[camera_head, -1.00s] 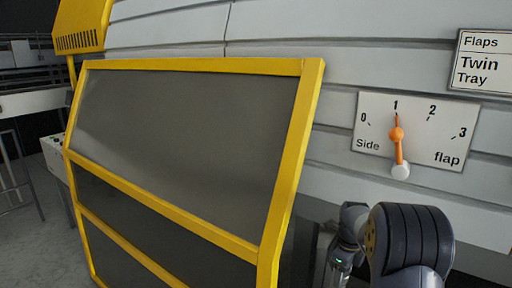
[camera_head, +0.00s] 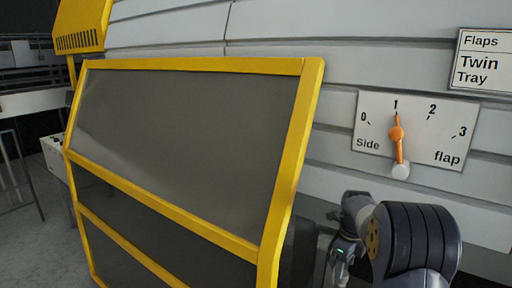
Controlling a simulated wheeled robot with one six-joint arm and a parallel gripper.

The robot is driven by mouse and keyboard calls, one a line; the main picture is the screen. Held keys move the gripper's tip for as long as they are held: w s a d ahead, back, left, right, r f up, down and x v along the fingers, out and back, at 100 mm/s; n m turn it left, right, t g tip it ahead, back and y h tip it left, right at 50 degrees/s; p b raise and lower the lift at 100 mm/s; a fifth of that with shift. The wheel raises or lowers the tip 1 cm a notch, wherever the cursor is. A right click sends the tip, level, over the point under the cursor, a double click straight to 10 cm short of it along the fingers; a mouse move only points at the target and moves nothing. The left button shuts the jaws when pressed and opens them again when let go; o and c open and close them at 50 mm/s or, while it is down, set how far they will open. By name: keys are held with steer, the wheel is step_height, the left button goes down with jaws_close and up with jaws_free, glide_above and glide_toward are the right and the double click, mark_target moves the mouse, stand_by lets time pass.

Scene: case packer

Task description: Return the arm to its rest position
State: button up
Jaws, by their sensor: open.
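My arm shows at the lower right as dark, ribbed and grey links, below the side flap dial. My gripper is not clearly visible; its fingers are hidden or outside the picture. The dial plate (camera_head: 372,142) is white, marked 0 to 3 and labelled "Side flap". Its orange pointer (camera_head: 397,133) has its tip at 1 and a white knob (camera_head: 400,172) at its lower end. My arm is apart from the knob.
A large yellow-framed guard (camera_head: 313,120) with dark panels fills the left and middle, close to my arm. A sign (camera_head: 482,62) reading "Flaps Twin Tray" hangs at upper right. A control box (camera_head: 55,156) stands at far left.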

mark_target(344, 277)
step_height(344, 277, down, 3)
steer(key=shift+f, duration=0.2)
steer(key=shift+s+a+n, duration=0.15)
steer(key=shift+s+n, duration=0.6)
steer(key=shift+n, duration=0.05)
steer(key=shift+r, duration=0.1)
